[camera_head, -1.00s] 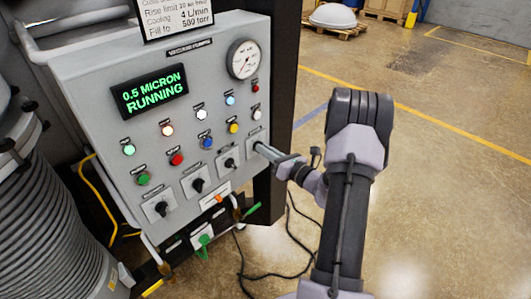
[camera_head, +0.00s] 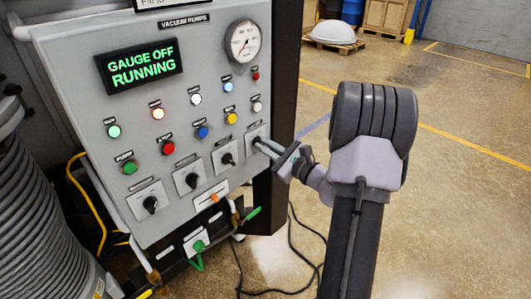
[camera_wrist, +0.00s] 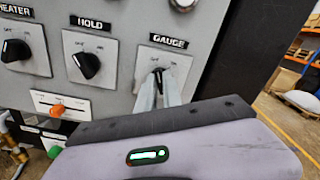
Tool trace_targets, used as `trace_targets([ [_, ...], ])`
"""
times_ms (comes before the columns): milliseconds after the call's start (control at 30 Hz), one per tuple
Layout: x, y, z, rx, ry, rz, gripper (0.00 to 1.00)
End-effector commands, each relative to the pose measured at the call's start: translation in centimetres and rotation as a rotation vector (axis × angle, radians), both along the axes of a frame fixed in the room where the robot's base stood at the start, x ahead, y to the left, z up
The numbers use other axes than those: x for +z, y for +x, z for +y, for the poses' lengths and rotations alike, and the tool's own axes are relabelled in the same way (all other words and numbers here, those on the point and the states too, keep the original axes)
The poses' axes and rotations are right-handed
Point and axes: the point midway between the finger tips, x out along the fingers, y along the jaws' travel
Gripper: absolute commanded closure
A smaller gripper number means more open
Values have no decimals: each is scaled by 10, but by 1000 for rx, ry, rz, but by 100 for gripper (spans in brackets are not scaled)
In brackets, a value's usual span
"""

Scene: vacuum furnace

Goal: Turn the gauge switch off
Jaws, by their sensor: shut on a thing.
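The gauge switch (camera_wrist: 158,72) is a small black knob on a pale square plate under a GAUGE label in the wrist view. In the head view its plate (camera_head: 254,131) is the rightmost in the lower row of switches. My gripper (camera_wrist: 159,88) is shut on the knob, its two pale fingers on either side. The fingers hide much of the knob, so its exact angle is hard to read. In the head view my gripper (camera_head: 260,143) reaches the panel from the right. The display (camera_head: 140,66) reads GAUGE OFF, RUNNING in green.
The HOLD switch (camera_wrist: 86,64) and HEATER switch (camera_wrist: 15,50) sit to the left. Coloured buttons and a round dial (camera_head: 242,41) are above. An orange-handled slider (camera_wrist: 57,111) is below. A dark post (camera_head: 288,90) stands right of the panel, with open floor beyond.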

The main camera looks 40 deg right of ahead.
Motion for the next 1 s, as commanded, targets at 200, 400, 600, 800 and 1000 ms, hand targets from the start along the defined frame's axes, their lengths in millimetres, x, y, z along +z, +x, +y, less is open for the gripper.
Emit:
trace_targets([
  [200,-2,0,0,0,-65,-3,100],
  [400,-1,0,1,1,-86,-4,100],
  [600,-1,0,1,1,-89,-4,100],
  [800,-1,0,1,1,-89,-4,82],
  [1000,-1,0,0,0,-88,-6,68],
])
